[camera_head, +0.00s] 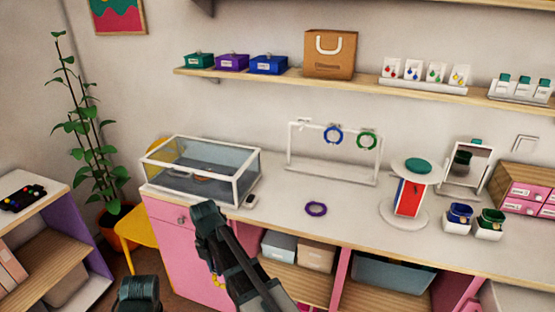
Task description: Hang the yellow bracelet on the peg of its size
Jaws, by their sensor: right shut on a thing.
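A yellow bracelet (216,281) shows as a small patch beneath my right arm, in front of the pink cabinet. My right gripper (215,270) is at its upper end, largely hidden by my arm, and is shut on it. The white rack (290,151) stands at the back of the counter, away from the gripper. A blue bracelet (333,135) and a green bracelet (367,140) hang on it. The rack's left part is bare; its peg sizes are too small to tell. A purple bracelet (316,209) lies flat on the counter. My left gripper is not in view.
A glass display case (243,184) stands left on the counter (283,220). A round red-and-white stand (409,197), a mirror (466,164) and two small boxed items stand right. A wall shelf (370,88) holds a bag and boxes. The counter before the rack is largely free.

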